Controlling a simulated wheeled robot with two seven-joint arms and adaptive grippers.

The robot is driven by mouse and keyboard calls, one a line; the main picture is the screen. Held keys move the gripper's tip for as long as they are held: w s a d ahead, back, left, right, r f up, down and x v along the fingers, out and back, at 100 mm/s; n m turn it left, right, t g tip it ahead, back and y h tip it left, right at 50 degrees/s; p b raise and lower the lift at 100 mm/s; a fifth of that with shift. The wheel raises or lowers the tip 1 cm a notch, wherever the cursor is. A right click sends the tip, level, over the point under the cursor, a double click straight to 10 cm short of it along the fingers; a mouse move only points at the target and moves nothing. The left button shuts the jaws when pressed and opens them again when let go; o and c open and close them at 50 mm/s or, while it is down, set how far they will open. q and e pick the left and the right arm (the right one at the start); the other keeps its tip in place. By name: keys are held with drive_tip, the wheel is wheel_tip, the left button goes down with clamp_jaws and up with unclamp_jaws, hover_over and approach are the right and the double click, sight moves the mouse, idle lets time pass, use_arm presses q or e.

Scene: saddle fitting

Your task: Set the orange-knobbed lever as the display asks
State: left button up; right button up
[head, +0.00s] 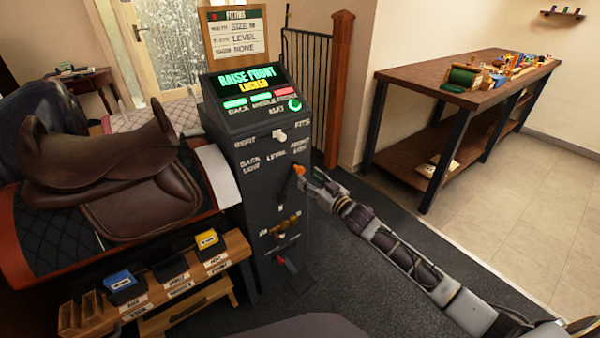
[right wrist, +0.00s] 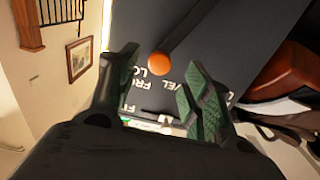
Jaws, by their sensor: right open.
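The orange-knobbed lever (head: 299,169) is on the front of a dark console (head: 245,165), under the labels BACK LOW, LEVEL and FRONT LOW. Its knob leans to the right, near the FRONT LOW label. The display (head: 246,82) reads RAISE FRONT and LOCKED. My right gripper (head: 308,179) is at the lever, partly overlapping it. In the right wrist view the orange knob (right wrist: 159,64) shows in the gap between the open fingers (right wrist: 158,75), and I see no finger closed on it. My left gripper is not in view.
A white knob (head: 280,135) between REFIT and FITS sits above the lever. A saddle (head: 100,175) on a stand is at left, with a small rack (head: 160,290) of labelled bins below. A wooden workbench (head: 430,75) stands at right. Open floor lies between.

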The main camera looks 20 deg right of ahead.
sight(302, 172)
drive_tip(key=shift+b+x, duration=0.45)
drive_tip(key=shift+x, duration=1.6)
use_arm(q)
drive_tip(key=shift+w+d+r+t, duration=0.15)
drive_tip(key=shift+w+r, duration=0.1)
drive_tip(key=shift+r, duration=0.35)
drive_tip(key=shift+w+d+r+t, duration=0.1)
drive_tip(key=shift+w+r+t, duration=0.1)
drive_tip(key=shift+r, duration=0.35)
use_arm(e)
drive_tip(key=shift+x, duration=1.1)
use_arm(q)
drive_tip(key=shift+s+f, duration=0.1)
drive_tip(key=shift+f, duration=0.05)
use_arm(e)
clamp_jaws()
